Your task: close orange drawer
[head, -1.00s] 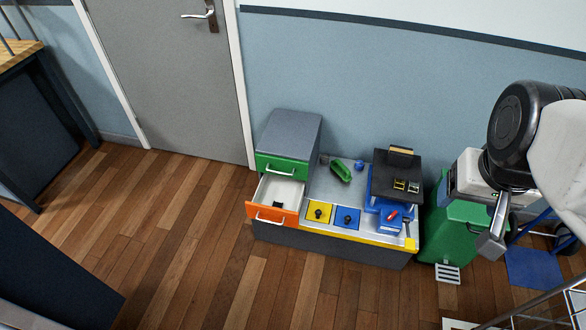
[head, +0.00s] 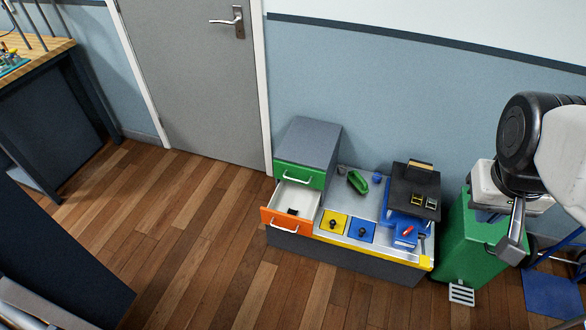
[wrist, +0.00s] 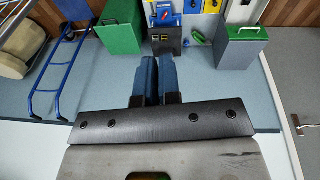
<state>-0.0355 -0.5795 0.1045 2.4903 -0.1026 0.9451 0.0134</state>
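The orange drawer (head: 283,221) is pulled open, low in a grey cabinet (head: 308,144) against the wall, below a closed green drawer (head: 300,175). Its white inside holds a small dark item (head: 293,211). The orange drawer has a pale bar handle (head: 285,228) on its front. My gripper (head: 507,254) is far to the right of the drawer, above the green bin, touching nothing that I can see. In the wrist view, my blue finger pads (wrist: 158,80) lie side by side with nothing between them. The orange front does not show in that view.
Right of the drawer are a yellow tile (head: 333,223), a blue tile (head: 361,232), a black stand (head: 412,190) and a green bin (head: 470,238). A blue frame (head: 553,293) stands far right. Wooden floor (head: 200,235) in front of the drawer is clear.

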